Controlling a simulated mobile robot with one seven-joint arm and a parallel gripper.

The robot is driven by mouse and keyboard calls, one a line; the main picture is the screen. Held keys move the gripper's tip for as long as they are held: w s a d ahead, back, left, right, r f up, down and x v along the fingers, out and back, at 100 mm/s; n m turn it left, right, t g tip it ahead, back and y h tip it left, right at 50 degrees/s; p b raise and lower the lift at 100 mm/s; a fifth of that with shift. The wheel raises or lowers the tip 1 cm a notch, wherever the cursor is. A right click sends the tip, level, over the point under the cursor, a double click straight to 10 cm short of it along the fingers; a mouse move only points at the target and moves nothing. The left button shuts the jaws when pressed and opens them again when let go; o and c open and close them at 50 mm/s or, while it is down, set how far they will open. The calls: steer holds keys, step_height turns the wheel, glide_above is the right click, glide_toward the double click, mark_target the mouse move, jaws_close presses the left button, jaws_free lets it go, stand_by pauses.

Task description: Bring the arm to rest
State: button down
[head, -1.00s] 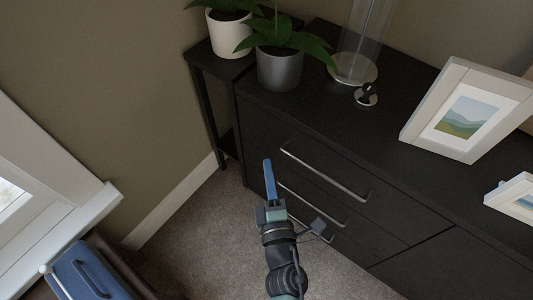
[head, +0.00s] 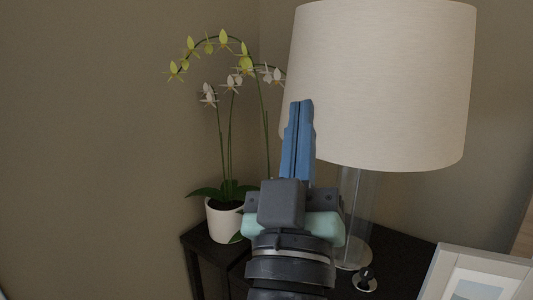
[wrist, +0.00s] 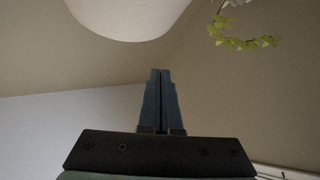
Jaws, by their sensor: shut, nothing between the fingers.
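My gripper (head: 301,106) is raised in the middle of the head view, its blue fingers pointing up. The fingers are pressed together with nothing between them. In the head view they overlap the left part of a large cream lampshade (head: 385,80); I cannot tell how far apart they are. In the wrist view the shut fingers (wrist: 161,72) point toward the ceiling and wall, with the lampshade (wrist: 125,12) above them at the top.
A potted orchid (head: 224,220) with white and yellow flowers stands left of my gripper. The lamp's clear stem (head: 356,200) rises from the dark cabinet (head: 402,262). A picture frame (head: 440,272) is at lower right. The wall side at left is free.

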steer(key=s+a+r+m+t+y+p, duration=0.1)
steer(key=s+a+r+m+t+y, duration=0.2)
steer(key=s+r, duration=0.85)
step_height(320, 180, up, 26)
steer(key=w+n+y+p, duration=0.1)
steer(key=w+p, duration=0.1)
steer(key=p, duration=2.3)
steer(key=shift+w+a+g+p, duration=0.3)
steer(key=shift+w+a+p, duration=0.05)
steer(key=c, duration=1.5)
jaws_free()
steer(key=shift+r+p, duration=0.3)
steer(key=shift+r, duration=0.1)
steer(key=shift+c, duration=0.2)
steer(key=o, duration=0.7)
steer(key=shift+o, duration=0.2)
steer(key=shift+d, duration=0.1)
